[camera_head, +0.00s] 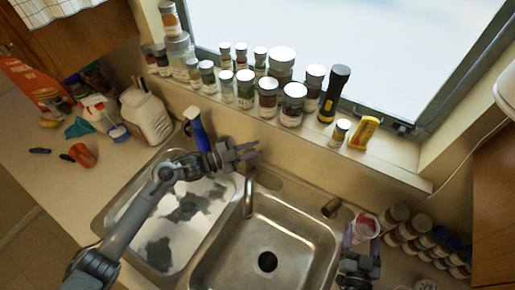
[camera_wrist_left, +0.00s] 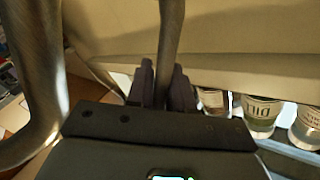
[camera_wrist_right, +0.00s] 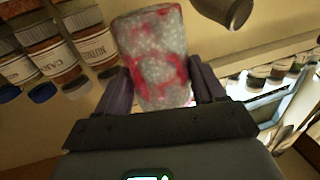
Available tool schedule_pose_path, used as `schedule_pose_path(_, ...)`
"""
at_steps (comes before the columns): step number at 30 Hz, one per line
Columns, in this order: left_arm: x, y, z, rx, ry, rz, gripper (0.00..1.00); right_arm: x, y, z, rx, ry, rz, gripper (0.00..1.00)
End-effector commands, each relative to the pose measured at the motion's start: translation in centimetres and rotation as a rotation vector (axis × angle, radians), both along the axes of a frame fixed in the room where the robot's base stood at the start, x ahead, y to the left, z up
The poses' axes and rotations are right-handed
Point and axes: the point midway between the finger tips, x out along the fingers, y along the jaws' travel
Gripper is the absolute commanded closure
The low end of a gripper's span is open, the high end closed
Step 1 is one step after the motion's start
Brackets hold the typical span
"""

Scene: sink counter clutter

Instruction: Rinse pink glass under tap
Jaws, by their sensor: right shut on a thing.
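The pink glass (camera_head: 364,226) is at the right of the sink in the head view. In the right wrist view the glass (camera_wrist_right: 155,55) is pale with red-pink patches and sits between the fingers of my right gripper (camera_wrist_right: 160,85), which is shut on it. The metal tap (camera_head: 249,195) stands between the two basins, its spout toward the right basin. My left gripper (camera_head: 255,150) is behind the tap, its fingers slightly apart. In the left wrist view a metal bar (camera_wrist_left: 171,35) passes between or just behind those fingers (camera_wrist_left: 163,80); I cannot tell whether they touch.
The right basin (camera_head: 225,262) is empty with a dark drain. The left basin (camera_head: 130,215) has dark blotches. Jars (camera_head: 293,105) and a flashlight (camera_head: 335,90) line the windowsill. Spice jars (camera_head: 420,225) crowd the right counter. A blue bottle (camera_head: 198,130) stands beside my left arm.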

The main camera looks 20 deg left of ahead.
Motion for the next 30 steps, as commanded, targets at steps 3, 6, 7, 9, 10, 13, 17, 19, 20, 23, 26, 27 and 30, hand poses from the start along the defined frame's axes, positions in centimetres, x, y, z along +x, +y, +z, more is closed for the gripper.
schedule_pose_path(3, 0.0, 0.0, 0.0, 0.000, 0.000, -0.001, 1.00, 0.0, 0.0, 0.1, 0.000, -0.002, 0.000, 0.68)
schedule_pose_path(6, 0.0, 0.0, 0.0, 0.000, 0.000, -0.001, 1.00, 0.0, 0.0, 0.1, 0.000, -0.002, 0.000, 0.68)
schedule_pose_path(7, 0.0, 0.0, 0.0, 0.000, 0.000, -0.001, 1.00, 0.0, 0.0, 0.1, 0.000, -0.002, 0.000, 0.68)
schedule_pose_path(9, 0.0, 0.0, 0.0, 0.000, 0.000, -0.001, 1.00, 0.0, 0.0, 0.1, 0.000, -0.002, 0.000, 0.68)
schedule_pose_path(10, 0.0, 0.0, 0.0, 0.000, 0.000, -0.001, 1.00, 0.0, 0.0, 0.1, 0.000, -0.002, 0.000, 0.68)
schedule_pose_path(13, 0.2, 0.0, 0.4, 0.002, 0.018, -0.002, 1.00, 0.0, 0.0, 0.6, 0.000, -0.002, 0.000, 0.68)
schedule_pose_path(17, 1.0, 0.0, 1.1, 0.007, 0.116, -0.001, 1.00, 0.0, 0.0, 2.2, 0.000, -0.002, 0.000, 0.68)
schedule_pose_path(19, 1.4, 0.0, 1.1, 0.009, 0.172, -0.001, 1.00, 0.0, 0.0, 2.7, 0.000, -0.002, 0.000, 0.68)
schedule_pose_path(20, 1.5, 0.0, 1.1, 0.010, 0.191, 0.000, 1.00, 0.0, 0.0, 2.8, 0.000, -0.002, 0.000, 0.68)
schedule_pose_path(23, 1.7, -0.1, 0.8, 0.010, 0.222, -0.001, 1.00, 0.0, 0.0, 2.8, 0.000, -0.002, 0.000, 0.68)
schedule_pose_path(26, 1.7, -0.1, 0.6, 0.008, 0.223, -0.001, 1.00, 0.0, 0.0, 2.7, 0.000, -0.002, 0.000, 0.68)
schedule_pose_path(27, 1.7, -0.1, 0.7, 0.009, 0.222, -0.001, 1.00, 0.0, 0.0, 2.7, 0.000, -0.002, 0.000, 0.68)
schedule_pose_path(30, 1.7, -0.1, 0.7, 0.009, 0.222, -0.001, 1.00, 0.0, 0.0, 2.7, 0.000, -0.002, 0.000, 0.68)
